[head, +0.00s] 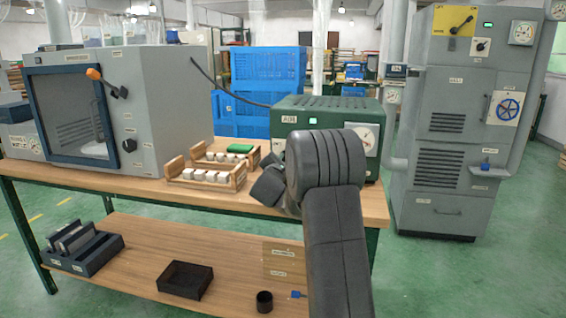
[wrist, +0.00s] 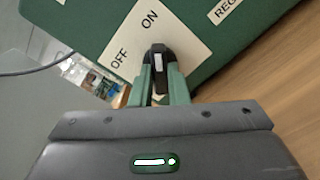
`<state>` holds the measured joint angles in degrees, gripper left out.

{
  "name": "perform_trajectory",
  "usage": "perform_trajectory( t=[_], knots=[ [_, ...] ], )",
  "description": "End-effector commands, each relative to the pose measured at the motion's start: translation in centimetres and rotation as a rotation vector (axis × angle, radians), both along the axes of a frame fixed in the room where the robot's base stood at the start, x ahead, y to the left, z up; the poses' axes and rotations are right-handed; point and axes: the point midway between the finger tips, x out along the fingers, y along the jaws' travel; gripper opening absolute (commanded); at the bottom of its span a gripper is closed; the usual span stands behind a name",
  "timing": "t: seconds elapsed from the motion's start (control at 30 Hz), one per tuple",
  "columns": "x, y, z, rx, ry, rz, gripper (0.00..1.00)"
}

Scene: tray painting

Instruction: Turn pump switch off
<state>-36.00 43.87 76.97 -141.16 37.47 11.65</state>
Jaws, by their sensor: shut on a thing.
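The pump switch (wrist: 157,60) is a black lever with a pale mark. It stands on a white plate (wrist: 118,85) labelled OFF and ON, on the green pump box (wrist: 80,22). My gripper (wrist: 164,80) is shut on the lever, its green fingers on either side of it. I cannot tell which label the lever points to. In the head view the green box (head: 325,108) stands on the bench behind my arm, which hides the switch and my fingertips.
A grey cabinet (head: 180,100) with an orange-knobbed lever stands left on the bench (head: 120,180). Wooden racks (head: 205,184) of white cups sit just left of my wrist. A tall grey panel (head: 440,180) stands right. The lower shelf holds a black tray (head: 185,290) and a small black cup (head: 264,302).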

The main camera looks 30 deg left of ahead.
Motion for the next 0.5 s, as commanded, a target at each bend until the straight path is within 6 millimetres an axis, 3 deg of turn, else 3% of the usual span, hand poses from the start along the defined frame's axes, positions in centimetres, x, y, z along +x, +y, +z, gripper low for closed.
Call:
perform_trajectory(
  t=[0.5],
  knots=[
    [0.02, 0.0, -0.14, -0.313, -0.076, -0.001, 0.0]
  ],
)
